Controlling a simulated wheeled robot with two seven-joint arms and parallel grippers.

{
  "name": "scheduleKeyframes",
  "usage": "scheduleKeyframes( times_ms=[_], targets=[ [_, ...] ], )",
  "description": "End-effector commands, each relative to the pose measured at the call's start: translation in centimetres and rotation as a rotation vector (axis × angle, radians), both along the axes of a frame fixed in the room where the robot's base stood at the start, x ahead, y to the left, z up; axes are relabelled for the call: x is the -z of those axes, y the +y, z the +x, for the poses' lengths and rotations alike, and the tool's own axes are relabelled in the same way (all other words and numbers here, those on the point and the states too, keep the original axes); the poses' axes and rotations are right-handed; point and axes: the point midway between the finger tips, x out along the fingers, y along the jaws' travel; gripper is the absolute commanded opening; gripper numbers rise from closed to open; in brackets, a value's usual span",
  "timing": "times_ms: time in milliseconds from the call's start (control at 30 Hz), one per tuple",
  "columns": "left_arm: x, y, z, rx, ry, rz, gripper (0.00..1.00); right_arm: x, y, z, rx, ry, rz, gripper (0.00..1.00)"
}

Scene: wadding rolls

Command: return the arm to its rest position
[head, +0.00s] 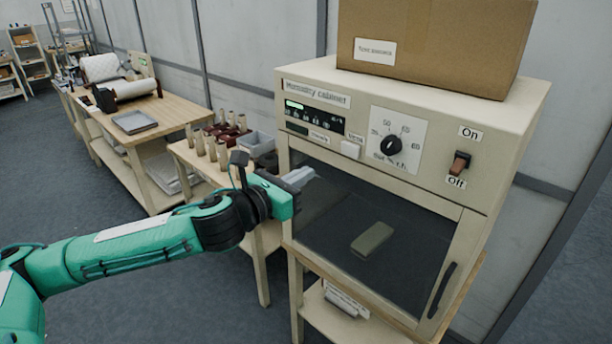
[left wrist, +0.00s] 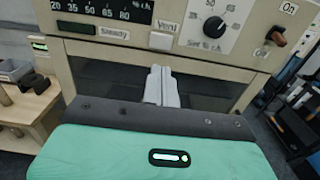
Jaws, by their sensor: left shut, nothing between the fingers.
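My left arm (head: 130,252) is green and reaches in from the left in the head view. My left gripper (head: 300,177) is shut and empty, in front of the upper left of the humidity cabinet's glass door. In the left wrist view the gripper's closed fingers (left wrist: 161,86) point at the cabinet front, just below the "Vent" button (left wrist: 161,41). I cannot tell whether the fingertips touch the cabinet. My right gripper is not in view.
The humidity cabinet (head: 500,205) has a dial (head: 391,145), a rocker switch (head: 459,163) and a box (head: 440,40) on top. A flat block (head: 372,239) shows behind the glass. A low table with wooden pegs (head: 222,150) and a grey bin (head: 257,143) stands behind my gripper. Floor at left is clear.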

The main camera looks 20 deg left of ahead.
Motion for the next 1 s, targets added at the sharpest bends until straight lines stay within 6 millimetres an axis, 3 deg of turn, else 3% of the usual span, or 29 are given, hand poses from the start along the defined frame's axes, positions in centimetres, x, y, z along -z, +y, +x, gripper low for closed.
scheduleKeyframes(
  times_ms=[567, 667, 767, 833, 967, 1000],
  targets=[
    [0.0, 0.0, 0.0, 0.000, 0.000, -0.001, 0.00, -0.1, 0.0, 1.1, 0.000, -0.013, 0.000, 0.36],
    [0.8, 0.2, 0.7, -0.009, 0.022, -0.033, 0.00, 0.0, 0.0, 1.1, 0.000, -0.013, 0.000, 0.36],
    [3.4, 1.2, 2.9, -0.042, 0.090, -0.139, 0.00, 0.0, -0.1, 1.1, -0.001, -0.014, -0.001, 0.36],
    [6.5, 2.3, 5.0, -0.083, 0.165, -0.260, 0.00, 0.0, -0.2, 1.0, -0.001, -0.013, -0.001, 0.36],
    [14.9, 5.1, 8.7, -0.196, 0.333, -0.546, 0.00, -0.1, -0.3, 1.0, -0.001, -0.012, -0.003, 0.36],
    [17.8, 6.0, 9.4, -0.237, 0.383, -0.635, 0.00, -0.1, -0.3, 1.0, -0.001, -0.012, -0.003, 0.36]
  ],
)
